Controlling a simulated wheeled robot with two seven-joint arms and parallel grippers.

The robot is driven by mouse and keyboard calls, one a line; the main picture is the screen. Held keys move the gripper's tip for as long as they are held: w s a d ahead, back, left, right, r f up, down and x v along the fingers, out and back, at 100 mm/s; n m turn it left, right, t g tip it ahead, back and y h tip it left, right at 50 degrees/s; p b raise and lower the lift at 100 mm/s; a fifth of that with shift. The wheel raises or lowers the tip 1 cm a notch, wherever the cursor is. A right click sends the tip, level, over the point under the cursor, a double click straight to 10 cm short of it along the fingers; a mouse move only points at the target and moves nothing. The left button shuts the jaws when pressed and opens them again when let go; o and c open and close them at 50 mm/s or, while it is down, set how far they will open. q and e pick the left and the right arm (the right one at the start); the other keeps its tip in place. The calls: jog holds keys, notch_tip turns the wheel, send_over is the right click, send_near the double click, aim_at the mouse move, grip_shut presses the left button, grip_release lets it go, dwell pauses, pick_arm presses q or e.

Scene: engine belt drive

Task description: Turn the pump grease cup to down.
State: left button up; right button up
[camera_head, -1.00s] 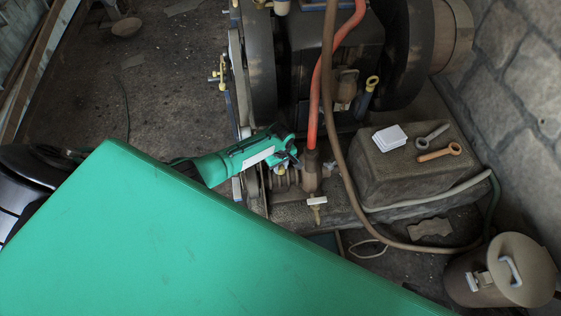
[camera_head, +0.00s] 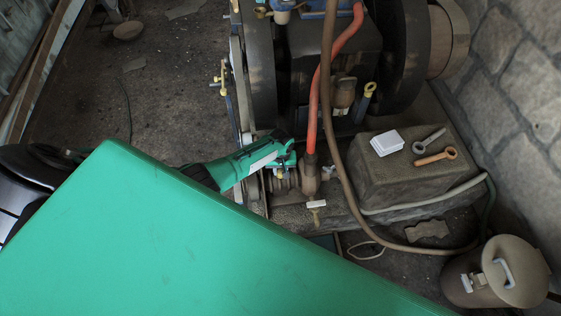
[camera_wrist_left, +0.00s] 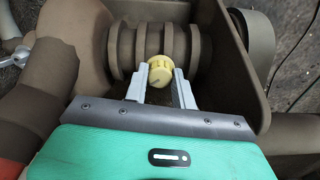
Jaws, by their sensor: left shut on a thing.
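The pump grease cup is a small yellow knob (camera_wrist_left: 159,73) with a dark line on its face, in the left wrist view. It sits in front of a ribbed brown pump body (camera_wrist_left: 145,45). My left gripper (camera_wrist_left: 160,82) has its two grey fingers on either side of the knob and is shut on it. In the head view my left gripper (camera_head: 282,168) reaches in from the left to the pump beside the red hose; the cup is mostly hidden there. My right gripper does not show.
A red hose (camera_head: 313,100) rises from the pump and a brown hose (camera_head: 335,150) hangs to its right. A lidded can (camera_head: 513,272) stands at lower right. The large engine wheel (camera_head: 262,70) is behind.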

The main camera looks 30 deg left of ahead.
pick_arm(q)
jog(key=shift+m, duration=1.9)
jog(key=shift+m+p, duration=0.3)
jog(key=shift+m, duration=0.6)
jog(key=m, duration=0.3)
jog(key=shift+m, duration=1.2)
jog(key=m, duration=0.8)
jog(key=shift+b, duration=0.4)
jog(key=m, duration=0.3)
jog(key=shift+m+b, duration=0.3)
jog(key=shift+m, duration=0.7)
jog(key=shift+m+b, duration=0.3)
jog(key=shift+m, duration=0.6)
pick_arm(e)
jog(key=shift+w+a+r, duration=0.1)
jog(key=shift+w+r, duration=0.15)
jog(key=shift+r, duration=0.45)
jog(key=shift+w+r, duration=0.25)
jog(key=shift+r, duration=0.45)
pick_arm(q)
jog(key=o, duration=1)
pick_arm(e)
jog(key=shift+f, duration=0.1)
